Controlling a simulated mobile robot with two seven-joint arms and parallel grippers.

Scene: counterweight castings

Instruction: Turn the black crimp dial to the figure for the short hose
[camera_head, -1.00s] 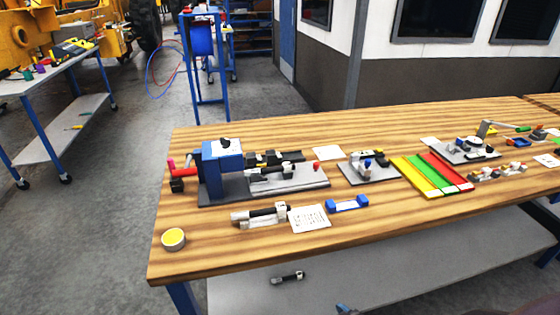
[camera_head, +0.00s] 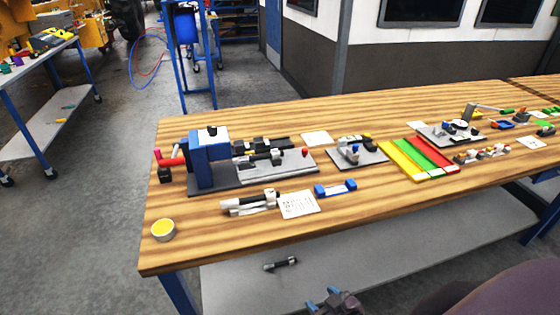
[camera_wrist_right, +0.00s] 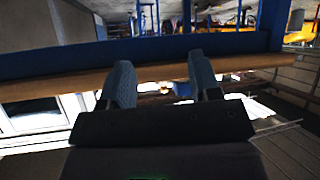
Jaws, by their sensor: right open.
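The black crimp dial (camera_head: 211,131) sits on top of the blue crimp press (camera_head: 209,160) at the left part of the wooden bench. The figures on it are too small to read. A white card (camera_head: 299,204) with printed marks lies in front of the press; its text cannot be read. Hoses with black and pale parts (camera_head: 250,202) lie in a holder beside the card. My right gripper (camera_head: 335,300) is at the bottom edge of the head view, below the bench front and far from the dial. In the right wrist view its two fingers (camera_wrist_right: 161,88) are apart and empty. My left gripper is not seen.
The wooden bench (camera_head: 240,245) has a bare front strip. A yellow-filled cup (camera_head: 163,230) stands at its left corner. A blue block (camera_head: 336,188), a grey fixture plate (camera_head: 357,155) and yellow, green and red strips (camera_head: 419,159) lie to the right. A lower shelf (camera_head: 400,250) runs beneath.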

